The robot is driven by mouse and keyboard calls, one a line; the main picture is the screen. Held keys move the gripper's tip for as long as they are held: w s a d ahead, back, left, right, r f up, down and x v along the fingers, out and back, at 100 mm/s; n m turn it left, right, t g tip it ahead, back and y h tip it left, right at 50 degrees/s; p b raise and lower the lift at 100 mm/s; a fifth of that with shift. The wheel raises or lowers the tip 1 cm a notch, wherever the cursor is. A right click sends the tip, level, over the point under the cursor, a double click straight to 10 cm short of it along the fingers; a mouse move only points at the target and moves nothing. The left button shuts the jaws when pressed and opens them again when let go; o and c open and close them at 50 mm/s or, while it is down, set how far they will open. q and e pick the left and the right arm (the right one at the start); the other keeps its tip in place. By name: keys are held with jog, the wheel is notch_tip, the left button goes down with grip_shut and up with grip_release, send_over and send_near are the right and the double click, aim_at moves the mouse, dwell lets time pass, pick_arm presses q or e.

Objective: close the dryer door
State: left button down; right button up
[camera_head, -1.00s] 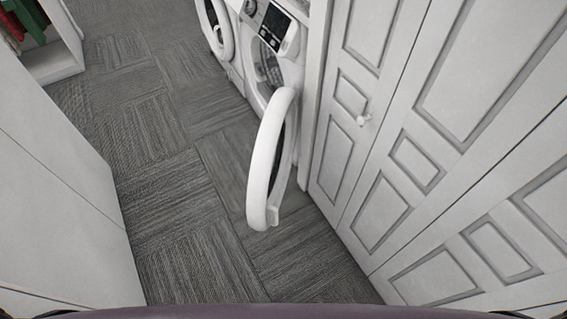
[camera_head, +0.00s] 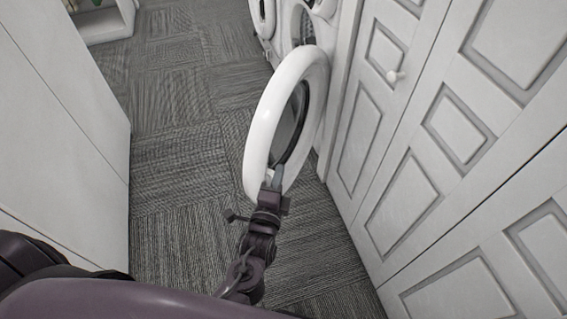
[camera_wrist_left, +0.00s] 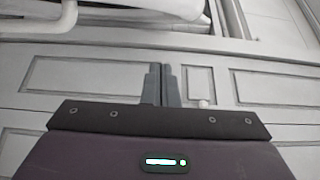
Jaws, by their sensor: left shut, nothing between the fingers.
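The dryer door (camera_head: 262,122) is a round white ring with a dark-rimmed glass middle. It stands swung open from the dryer (camera_head: 327,8) into the aisle. My left gripper (camera_head: 277,174) is shut and empty at the door's lower near edge, overlapping it in the head view; I cannot tell if it touches. In the left wrist view its grey fingers (camera_wrist_left: 162,84) are together, with panelled doors beyond. A curved white rim (camera_wrist_left: 45,24) at the upper left there looks like part of the dryer door. My right gripper is not in view.
White panelled doors (camera_head: 455,125) with a small knob (camera_head: 394,76) line the right side. A plain white cabinet (camera_head: 65,130) bounds the left. Another white machine (camera_head: 263,15) stands beyond the dryer. Grey carpet (camera_head: 180,170) between is clear.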

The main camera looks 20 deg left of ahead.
aim_at(273, 141)
pick_arm(q)
jog(key=shift+w+a, duration=0.8)
jog(key=shift+w, duration=0.95)
jog(key=shift+w+a, duration=0.75)
jog(key=shift+w, duration=0.95)
jog(key=shift+w+a, duration=0.8)
jog(key=shift+w, duration=0.95)
